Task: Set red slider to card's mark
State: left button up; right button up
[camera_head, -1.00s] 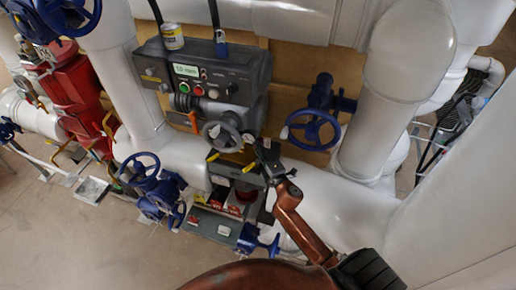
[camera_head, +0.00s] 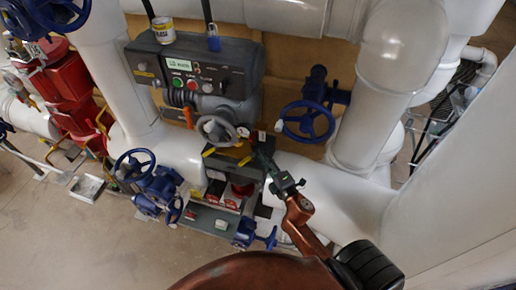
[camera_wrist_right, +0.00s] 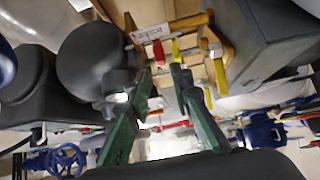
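A small red tab (camera_wrist_right: 158,52), which looks like the red slider, shows in the right wrist view beside a yellow tab (camera_wrist_right: 177,52). A white card with dark print (camera_wrist_right: 153,32) sits just above it; I cannot read its mark. My right gripper (camera_wrist_right: 161,73) has its two green fingers apart with nothing between the tips, and the red tab shows just beyond them. In the head view my right gripper (camera_head: 259,148) is beside the grey handwheel (camera_head: 217,130), at the right end of the yellow tabs. The red tab is not clear there. My left gripper is not in view.
A dark control box (camera_head: 235,72) with a lit display stands behind the handwheel, with a can (camera_head: 163,30) and blue padlock (camera_head: 213,40) on top. A blue valve wheel (camera_head: 308,122) is close on the right. Large white pipes (camera_head: 345,205) flank my right arm.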

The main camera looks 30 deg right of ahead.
jog(key=s, duration=0.2)
jog(key=shift+s+a, duration=0.1)
jog(key=shift+s, duration=0.3)
